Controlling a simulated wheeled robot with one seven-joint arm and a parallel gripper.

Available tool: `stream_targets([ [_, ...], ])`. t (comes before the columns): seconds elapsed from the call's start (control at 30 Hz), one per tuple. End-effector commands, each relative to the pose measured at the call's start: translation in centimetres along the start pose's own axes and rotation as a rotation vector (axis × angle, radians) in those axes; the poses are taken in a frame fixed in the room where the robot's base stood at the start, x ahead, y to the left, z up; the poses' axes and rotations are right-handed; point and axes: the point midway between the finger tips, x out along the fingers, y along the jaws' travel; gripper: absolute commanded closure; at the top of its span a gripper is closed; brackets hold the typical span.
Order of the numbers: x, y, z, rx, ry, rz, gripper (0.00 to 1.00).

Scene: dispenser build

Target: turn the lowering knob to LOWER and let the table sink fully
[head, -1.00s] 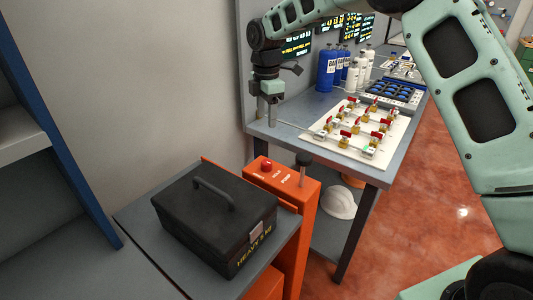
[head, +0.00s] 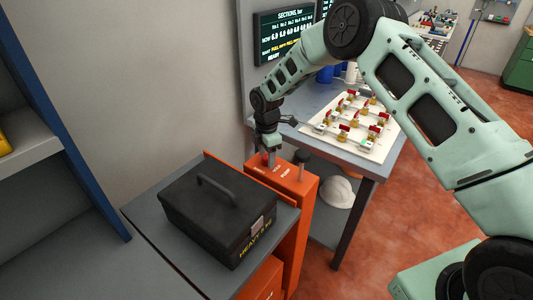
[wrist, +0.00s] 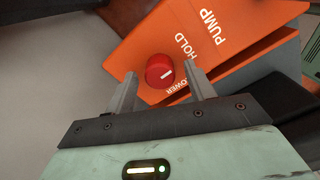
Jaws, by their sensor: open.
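The red lowering knob (wrist: 159,71) sits on the orange control panel (wrist: 235,25) in the wrist view. Its white mark points right, toward the side with the HOLD and LOWER labels; I cannot tell exactly which it meets. LOWER is partly covered by a finger. My gripper (wrist: 162,73) is open, one finger on each side of the knob; contact is not clear. In the head view my gripper (head: 270,158) is over the orange column (head: 300,190) and hides the knob. The grey lift table (head: 285,222) stands beside the column, carrying a black box (head: 200,225) marked HEAVY.
A black-topped lever (head: 301,157) rises from the column close to the right of my gripper. Behind is a workbench (head: 372,168) with a white valve board (head: 330,128) and a white helmet (head: 338,192) below. A shelf (head: 30,150) stands at left.

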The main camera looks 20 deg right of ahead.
Motion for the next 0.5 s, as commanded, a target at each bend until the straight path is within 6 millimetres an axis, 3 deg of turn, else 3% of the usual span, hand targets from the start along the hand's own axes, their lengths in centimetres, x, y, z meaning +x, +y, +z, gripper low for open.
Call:
stream_targets([
  [0.37,0.60,-0.01,-0.02,0.000,0.000,0.000,0.46],
  [0.5,0.58,-0.01,-0.02,0.000,0.000,0.000,0.82],
])
